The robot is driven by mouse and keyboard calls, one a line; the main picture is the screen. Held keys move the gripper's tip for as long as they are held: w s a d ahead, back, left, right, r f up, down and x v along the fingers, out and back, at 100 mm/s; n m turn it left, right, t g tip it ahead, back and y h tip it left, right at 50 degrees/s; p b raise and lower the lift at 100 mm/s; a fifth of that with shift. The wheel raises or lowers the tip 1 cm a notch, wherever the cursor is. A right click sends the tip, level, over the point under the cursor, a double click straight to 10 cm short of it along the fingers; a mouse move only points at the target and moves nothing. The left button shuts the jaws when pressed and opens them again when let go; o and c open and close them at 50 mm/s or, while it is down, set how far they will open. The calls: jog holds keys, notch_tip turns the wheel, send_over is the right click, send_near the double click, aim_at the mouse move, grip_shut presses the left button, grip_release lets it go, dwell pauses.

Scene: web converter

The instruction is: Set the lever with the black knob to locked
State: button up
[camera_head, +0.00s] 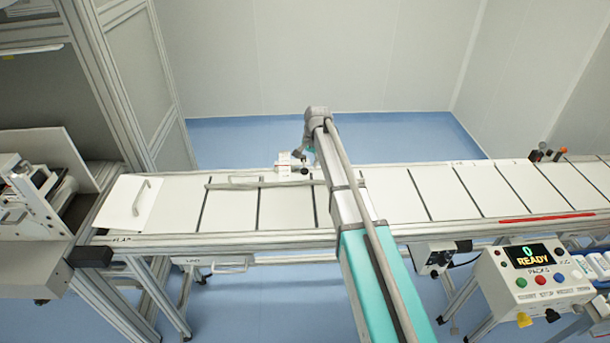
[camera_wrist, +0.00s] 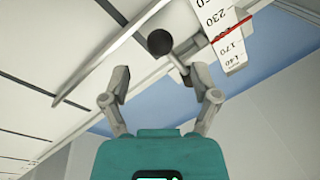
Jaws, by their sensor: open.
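In the wrist view the lever's round black knob (camera_wrist: 160,42) sits on a short grey stem beside a numbered scale plate. My gripper (camera_wrist: 161,78) is open, and its two grey fingers are spread on either side of the line to the knob. The knob appears just beyond the fingertips, and nothing is held between them. In the head view the knob (camera_head: 304,170) is a small dark spot by a white bracket at the conveyor's far edge. There my gripper is mostly hidden behind my arm. No locked marking is readable.
A long guide rail (camera_wrist: 108,55) runs beside the knob over the conveyor (camera_head: 286,208). The scale plate (camera_wrist: 222,35) has a red line across it. A panel reading READY (camera_head: 532,262) stands at the right. A white flap with a handle (camera_head: 131,203) lies left.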

aim_at(305, 169)
jog(key=shift+w+a+f+b, duration=0.1)
jog(key=shift+a+f+b, duration=0.05)
jog(key=shift+f+b, duration=0.7)
jog(key=shift+w+a+f+b, duration=0.1)
jog(key=shift+f+b, duration=0.6)
jog(key=shift+f, duration=0.2)
jog(key=shift+w+a+f+b, duration=0.1)
jog(key=shift+a+f+b, duration=0.05)
jog(key=shift+f+b, duration=0.7)
grip_shut()
